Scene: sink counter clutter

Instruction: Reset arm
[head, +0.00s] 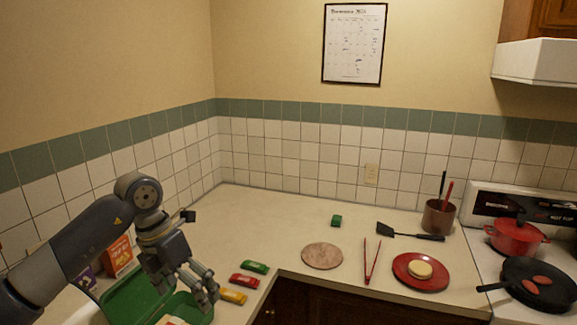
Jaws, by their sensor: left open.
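My left arm comes in from the left, and its gripper (207,296) points down over the right edge of a green container (128,290). The fingers are apart and I see nothing held between them. The fingertips are close to a yellow packet (234,296) on the counter; I cannot tell if they touch it. A red packet (244,280) and a green packet (255,267) lie just beyond it. The arm hides part of the green container and the things behind it. My right gripper does not show.
An orange box (119,256) stands behind my arm. On the counter are a round board (322,256), red tongs (371,262), a red plate (406,277), a black spatula (410,234), a green block (336,220) and a utensil pot (436,219). The stove holds a red pot (515,240) and black pan (540,284).

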